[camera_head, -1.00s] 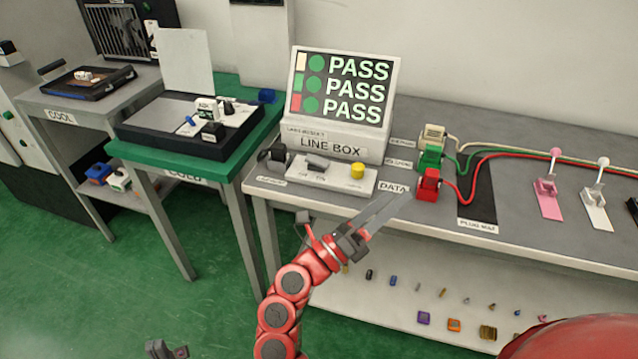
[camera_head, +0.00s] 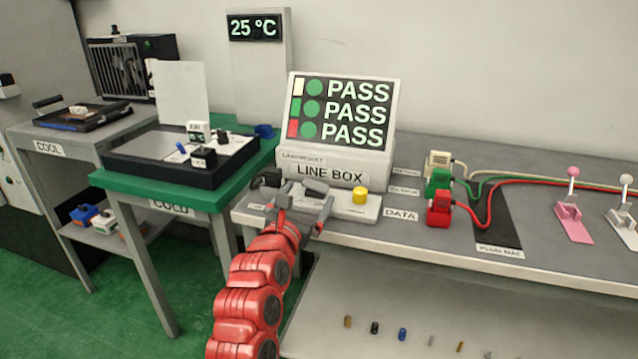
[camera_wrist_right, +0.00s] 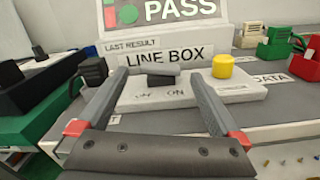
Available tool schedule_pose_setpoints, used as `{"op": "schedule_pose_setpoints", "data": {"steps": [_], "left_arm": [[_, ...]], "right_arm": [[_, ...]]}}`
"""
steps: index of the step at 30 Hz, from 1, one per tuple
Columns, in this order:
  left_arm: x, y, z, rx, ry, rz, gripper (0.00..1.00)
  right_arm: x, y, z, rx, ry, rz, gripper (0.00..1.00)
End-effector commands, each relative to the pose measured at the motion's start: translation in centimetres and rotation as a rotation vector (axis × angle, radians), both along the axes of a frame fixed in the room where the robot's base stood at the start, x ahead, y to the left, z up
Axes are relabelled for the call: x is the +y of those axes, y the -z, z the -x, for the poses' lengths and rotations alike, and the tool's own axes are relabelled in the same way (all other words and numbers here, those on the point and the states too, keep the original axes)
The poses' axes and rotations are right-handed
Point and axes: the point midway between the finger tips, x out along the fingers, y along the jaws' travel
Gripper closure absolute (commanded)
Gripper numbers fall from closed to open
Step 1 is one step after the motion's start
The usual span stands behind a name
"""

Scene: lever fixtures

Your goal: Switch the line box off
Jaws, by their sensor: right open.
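The line box (camera_head: 332,172) stands on the grey bench, its screen (camera_head: 343,112) showing three PASS lines with green dots. In front is a white switch plate (camera_head: 366,210) with a yellow button (camera_head: 360,195) at its right. In the right wrist view, a dark grey switch (camera_wrist_right: 163,79) sits on the plate (camera_wrist_right: 235,93), with OFF and ON labels in front of it. My right gripper (camera_head: 313,190) is open at the plate; its fingers (camera_wrist_right: 162,78) lie either side of the switch, apparently without gripping it. In the head view my gripper largely hides the switch. My left gripper is out of view.
A black plug (camera_wrist_right: 92,72) sits just left of the plate. Red (camera_head: 438,208), green and cream plugs with cables stand to the right. A green table (camera_head: 120,183) with a black tray is at the left. Pink (camera_head: 572,210) and white levers are far right.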

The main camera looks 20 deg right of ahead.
Motion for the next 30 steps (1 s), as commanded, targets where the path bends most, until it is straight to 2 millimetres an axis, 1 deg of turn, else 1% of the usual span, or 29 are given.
{"op": "schedule_pose_setpoints", "data": {"steps": [1, 3, 6, 10, 15, 23, 24, 25, 29, 30], "left_arm": [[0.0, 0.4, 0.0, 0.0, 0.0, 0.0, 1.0], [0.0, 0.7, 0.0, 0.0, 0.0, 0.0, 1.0], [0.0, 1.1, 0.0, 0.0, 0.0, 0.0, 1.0], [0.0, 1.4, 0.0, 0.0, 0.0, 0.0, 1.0], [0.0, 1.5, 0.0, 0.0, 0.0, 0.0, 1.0], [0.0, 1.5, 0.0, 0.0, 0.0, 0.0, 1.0], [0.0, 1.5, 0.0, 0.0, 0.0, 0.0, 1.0], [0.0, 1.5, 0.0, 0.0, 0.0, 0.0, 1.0], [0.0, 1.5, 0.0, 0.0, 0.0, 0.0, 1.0], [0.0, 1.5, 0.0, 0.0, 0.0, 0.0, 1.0]], "right_arm": [[-0.9, 0.0, -1.0, -0.003, 0.005, 0.002, 0.0], [-1.9, 0.2, -2.3, 0.0, 0.006, 0.003, 0.0], [-2.9, 0.0, -4.0, -0.002, 0.004, 0.003, 0.0], [-3.9, 0.1, -5.6, 0.001, 0.002, 0.003, 0.0], [-4.5, 0.1, -6.6, 0.002, 0.002, 0.0, 0.0], [-4.6, 0.1, -6.8, 0.002, 0.002, -0.001, 0.0], [-4.6, 0.1, -6.8, 0.002, 0.002, -0.001, 0.02], [-4.6, 0.1, -6.8, 0.002, 0.002, -0.001, 0.07], [-4.6, 0.1, -6.8, 0.001, 0.002, -0.001, 0.31], [-4.6, 0.1, -6.8, 0.001, 0.002, -0.001, 0.38]]}}
